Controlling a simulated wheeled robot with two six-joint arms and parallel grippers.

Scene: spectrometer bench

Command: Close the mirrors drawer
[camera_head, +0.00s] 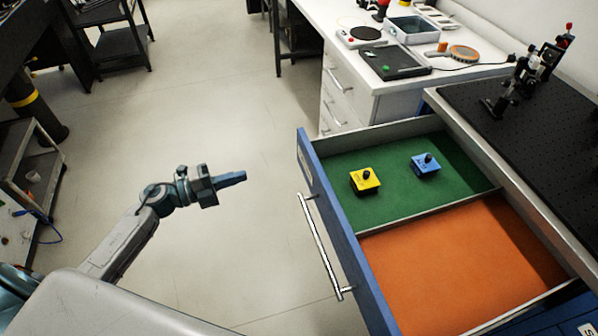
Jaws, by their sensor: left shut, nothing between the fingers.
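The mirrors drawer (340,211) has a blue front and stands pulled far out from under the black bench top. Its bar handle (322,248) faces left. Inside are a green compartment (400,205) at the back and an orange compartment (450,265) nearer me. A yellow block (365,180) and a blue block (425,165), each with a black knob, sit in the green one. My left gripper (240,177) is shut and empty, to the left of the drawer front and apart from the handle. My right gripper is not in view.
The black perforated bench top (540,150) carries optical mounts (525,75). A white counter (390,80) with trays and tools stands behind the drawer. The floor (230,90) left of the drawer is clear. A cart (35,165) stands at far left.

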